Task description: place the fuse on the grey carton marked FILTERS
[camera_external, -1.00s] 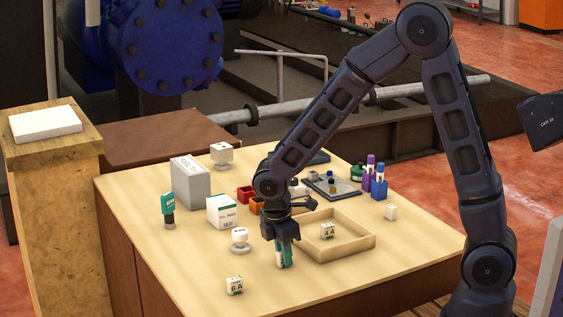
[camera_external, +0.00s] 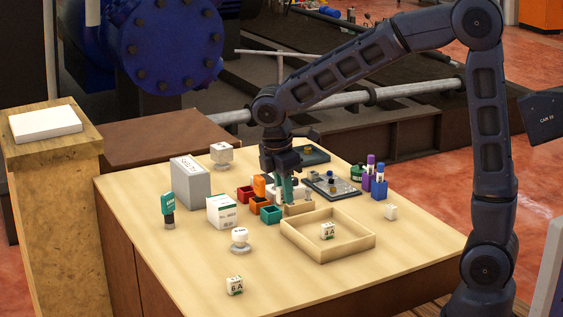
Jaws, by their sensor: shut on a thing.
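My gripper (camera_external: 283,172) points down over the middle of the table, shut on a slim green piece (camera_external: 286,189). The piece hangs upright just above or at a small tan block (camera_external: 299,209); I cannot tell if they touch. It may be the fuse, but its marking is too small to read. The grey carton (camera_external: 195,187) stands upright at the back left of the table, left of my gripper.
A white-and-green carton (camera_external: 221,212) and a green upright piece (camera_external: 168,209) stand near the grey carton. Coloured bins (camera_external: 270,215) sit beside my gripper. A wooden tray (camera_external: 352,251) holds a cube marked 4A (camera_external: 327,231). The front left table is mostly clear.

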